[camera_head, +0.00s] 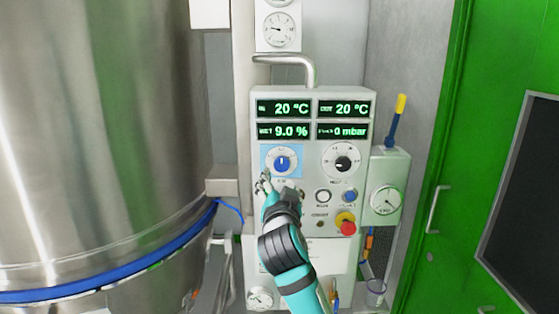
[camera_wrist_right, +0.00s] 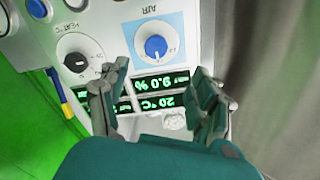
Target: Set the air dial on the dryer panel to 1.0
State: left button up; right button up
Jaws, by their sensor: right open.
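The dryer panel (camera_head: 309,224) is a pale upright box with green readouts in the middle of the head view. The air dial (camera_head: 282,161) is a blue knob on a white round scale inside a blue square, at the panel's upper left. It also shows upside down in the right wrist view (camera_wrist_right: 155,46), labelled AIR. Its exact setting is too small to read. My right gripper (camera_head: 264,181) is just below the dial in the head view, open and empty. In the right wrist view its fingers (camera_wrist_right: 158,95) are spread, apart from the knob. My left gripper is not in view.
A black heat dial (camera_head: 342,160) sits right of the air dial. Below it are a white button (camera_head: 323,196), a blue button (camera_head: 349,195) and a red emergency knob (camera_head: 346,223). A large steel vessel (camera_head: 105,130) stands left; a green door (camera_head: 475,130) is right.

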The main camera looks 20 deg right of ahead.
jog(key=p, duration=0.1)
send_near(281, 167)
jog(key=w, duration=0.2)
jog(key=p+x, duration=0.1)
jog(key=x, duration=0.4)
jog(key=p+x, duration=0.1)
jog(key=x, duration=0.1)
jog(key=shift+w+d+r+p, duration=0.1)
jog(key=shift+d+r+p, duration=0.05)
jog(key=shift+d+p, duration=0.15)
jog(key=shift+w+d, duration=0.2)
jog(key=shift+w, duration=0.3)
jog(key=c, duration=1.2)
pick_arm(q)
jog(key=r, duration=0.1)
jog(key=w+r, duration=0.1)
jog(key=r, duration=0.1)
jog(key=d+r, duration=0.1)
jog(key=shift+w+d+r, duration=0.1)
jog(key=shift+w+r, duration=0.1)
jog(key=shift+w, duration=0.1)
